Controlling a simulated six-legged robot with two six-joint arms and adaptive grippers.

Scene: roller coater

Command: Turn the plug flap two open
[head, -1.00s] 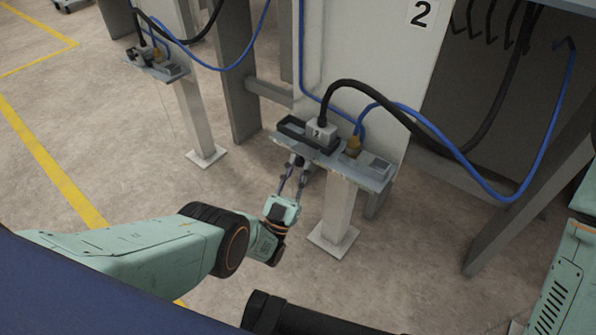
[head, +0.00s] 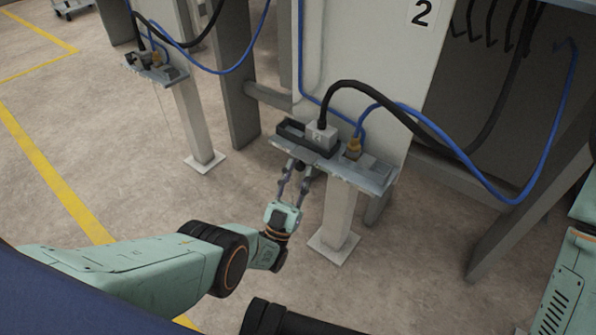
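The grey plug (head: 321,136) with a thick black cable sits in a dark holder (head: 290,131) on the small shelf (head: 362,177) below the number 2 panel. The holder looks like a raised black frame; I cannot clearly tell the flap from it or its angle. A small black knob-like part (head: 299,166) shows under the shelf's front edge. My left gripper (head: 298,168) is just below and in front of this edge. Its two fingers are apart, one on each side of the black part; contact is not clear. My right gripper is not in view.
A yellow-brown connector (head: 353,148) with a blue cable stands right of the plug. A white post (head: 338,215) carries the shelf, close right of my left gripper. A similar shelf (head: 155,70) stands at the back left. The floor to the left is clear.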

